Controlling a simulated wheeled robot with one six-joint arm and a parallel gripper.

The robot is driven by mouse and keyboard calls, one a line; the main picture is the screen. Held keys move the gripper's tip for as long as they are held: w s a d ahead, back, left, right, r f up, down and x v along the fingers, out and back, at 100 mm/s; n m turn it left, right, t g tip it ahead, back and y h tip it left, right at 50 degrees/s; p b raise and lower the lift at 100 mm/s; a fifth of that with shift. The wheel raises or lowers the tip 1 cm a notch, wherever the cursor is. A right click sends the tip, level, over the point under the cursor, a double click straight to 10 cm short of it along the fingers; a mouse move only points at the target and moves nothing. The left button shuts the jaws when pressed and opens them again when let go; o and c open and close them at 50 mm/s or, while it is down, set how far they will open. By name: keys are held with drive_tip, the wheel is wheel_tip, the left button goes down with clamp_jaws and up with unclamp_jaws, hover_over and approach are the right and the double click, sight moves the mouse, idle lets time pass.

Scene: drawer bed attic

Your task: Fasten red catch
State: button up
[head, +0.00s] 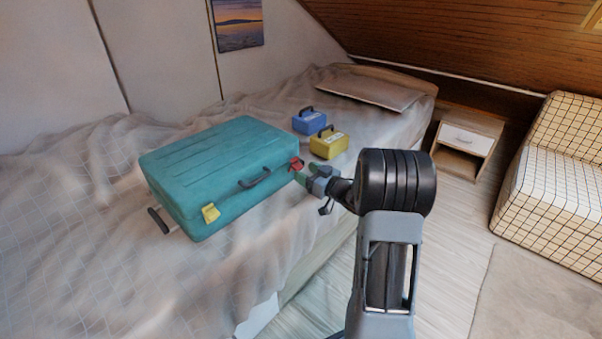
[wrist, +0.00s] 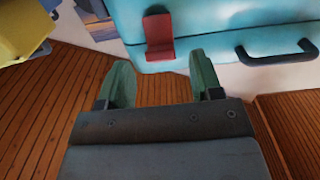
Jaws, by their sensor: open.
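The teal suitcase (head: 215,165) lies closed on the bed, with its dark handle (head: 255,178) on the front side. The red catch (head: 296,164) is near the right end of that side. In the wrist view the red catch (wrist: 158,32) shows an upright plate and a lower flap that seems to stick out towards me. My gripper (head: 300,172) is close to the catch. In the wrist view my gripper (wrist: 163,74) is open and empty, its two green fingers either side of the catch's line and a little short of it. No contact shows.
A yellow box (head: 328,142) and a blue box (head: 309,121) stand on the bed right of the suitcase. A nightstand (head: 467,140) and a checked sofa (head: 555,170) are at the right.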

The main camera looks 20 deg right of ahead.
sight(301, 169)
drive_tip(key=shift+b+x, duration=0.3)
drive_tip(key=shift+x, duration=1.2)
